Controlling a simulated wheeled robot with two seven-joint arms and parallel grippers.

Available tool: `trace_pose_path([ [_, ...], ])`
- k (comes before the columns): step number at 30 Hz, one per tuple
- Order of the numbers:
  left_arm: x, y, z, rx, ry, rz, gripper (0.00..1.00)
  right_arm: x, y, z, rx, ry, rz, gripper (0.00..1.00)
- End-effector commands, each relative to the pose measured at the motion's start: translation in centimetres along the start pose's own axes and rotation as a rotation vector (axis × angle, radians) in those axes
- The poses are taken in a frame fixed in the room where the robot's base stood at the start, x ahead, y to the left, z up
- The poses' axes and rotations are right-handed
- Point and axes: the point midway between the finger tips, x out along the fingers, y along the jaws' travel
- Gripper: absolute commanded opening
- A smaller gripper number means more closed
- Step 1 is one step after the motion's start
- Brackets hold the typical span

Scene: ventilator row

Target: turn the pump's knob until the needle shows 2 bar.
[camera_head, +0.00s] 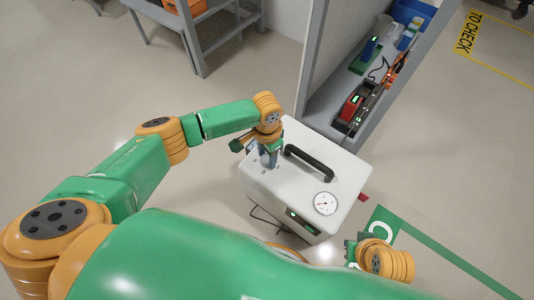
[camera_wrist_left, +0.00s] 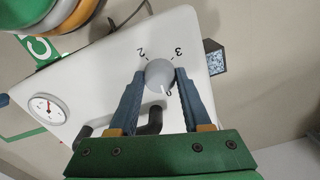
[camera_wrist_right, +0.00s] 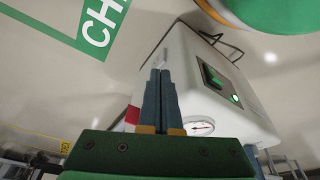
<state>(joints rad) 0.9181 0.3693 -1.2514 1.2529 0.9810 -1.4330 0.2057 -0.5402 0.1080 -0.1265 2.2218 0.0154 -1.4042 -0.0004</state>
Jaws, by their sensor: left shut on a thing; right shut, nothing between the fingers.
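The pump is a white box (camera_head: 290,185) with a black handle (camera_head: 310,163) on top. Its dial gauge (camera_head: 326,203) has a white face; it also shows in the left wrist view (camera_wrist_left: 47,108) with a reddish needle, too small to read. The grey round knob (camera_wrist_left: 160,76) has a white mark on its rim, and the digits 2 and 3 stand beside it. My left gripper (camera_head: 268,160) is shut on the knob, one finger on each side. My right gripper (camera_wrist_right: 160,72) is shut and empty, off the pump's gauge side.
A grey shelf (camera_head: 325,105) with a red device (camera_head: 352,108) stands behind the pump. A grey bench (camera_head: 215,35) is at the back left. Green floor marking (camera_head: 440,250) runs at the right. The floor between is clear.

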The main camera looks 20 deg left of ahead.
Motion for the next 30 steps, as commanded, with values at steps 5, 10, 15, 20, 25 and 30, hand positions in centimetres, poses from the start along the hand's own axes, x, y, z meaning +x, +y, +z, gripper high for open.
trace_pose_path([
  [5,-0.4,0.0,0.0,0.129,-0.002,0.001,0.0,2.1,0.0,0.7,0.0,-0.021,0.001,0.0],
  [10,-0.3,0.1,0.0,0.289,-0.002,0.001,0.0,4.3,0.0,1.8,-0.003,-0.036,0.003,0.0],
  [15,-0.2,0.1,0.0,0.45,-0.001,0.001,0.0,5.8,0.1,3.0,-0.005,-0.049,0.004,0.0],
  [20,-0.1,0.1,0.0,0.593,-0.001,0.002,0.0,6.7,0.1,3.9,-0.007,-0.056,0.005,0.0],
  [25,-0.1,0.1,0.0,0.727,0.0,0.002,0.0,7.2,0.1,4.5,-0.008,-0.061,0.006,0.0],
  [30,-0.1,0.0,0.0,0.831,0.001,0.001,0.0,7.5,0.1,4.9,-0.009,-0.064,0.006,0.0],
])
